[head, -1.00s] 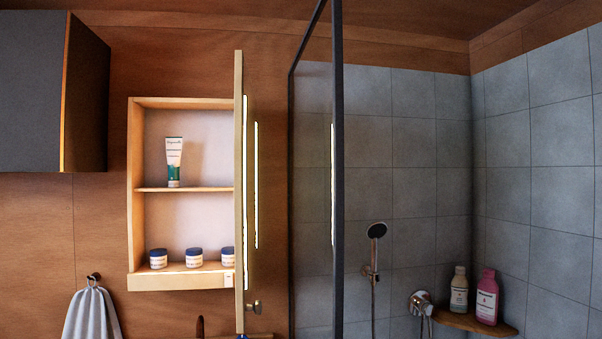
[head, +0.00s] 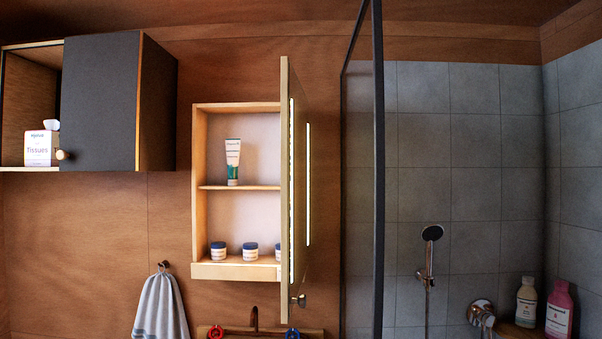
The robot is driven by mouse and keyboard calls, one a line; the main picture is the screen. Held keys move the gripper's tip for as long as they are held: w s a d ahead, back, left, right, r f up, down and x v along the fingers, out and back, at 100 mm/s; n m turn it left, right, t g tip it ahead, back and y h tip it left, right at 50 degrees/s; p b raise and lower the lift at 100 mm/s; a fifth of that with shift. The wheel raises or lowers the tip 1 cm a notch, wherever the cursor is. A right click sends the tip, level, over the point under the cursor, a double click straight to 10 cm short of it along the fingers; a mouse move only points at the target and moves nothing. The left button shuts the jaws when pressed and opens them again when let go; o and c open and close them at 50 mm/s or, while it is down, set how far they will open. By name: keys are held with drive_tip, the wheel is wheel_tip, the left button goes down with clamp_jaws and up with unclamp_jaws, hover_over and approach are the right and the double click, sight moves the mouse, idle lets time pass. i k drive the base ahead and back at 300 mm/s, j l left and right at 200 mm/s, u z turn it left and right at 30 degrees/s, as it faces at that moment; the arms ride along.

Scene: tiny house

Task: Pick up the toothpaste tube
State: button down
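The toothpaste tube (head: 233,161) stands upright on the upper shelf of the open wall cabinet (head: 201,160). It is white with a green and dark lower end. The cabinet door (head: 287,170) is swung open toward me and stands on the right side of the opening. My gripper is not in view.
Several small blue-lidded jars (head: 250,251) stand on the cabinet's lower shelf. A dark cupboard (head: 105,105) with a tissue box (head: 41,147) hangs at left. A towel (head: 161,307) hangs below. The glass shower frame (head: 378,170) stands right of the door.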

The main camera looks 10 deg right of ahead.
sight(232, 145)
drive_tip(key=u, duration=2.1)
drive_tip(key=z, duration=1.8)
drive_tip(key=i+j+z, duration=0.8)
drive_tip(key=j, duration=0.4)
drive_tip(key=i+l, duration=0.05)
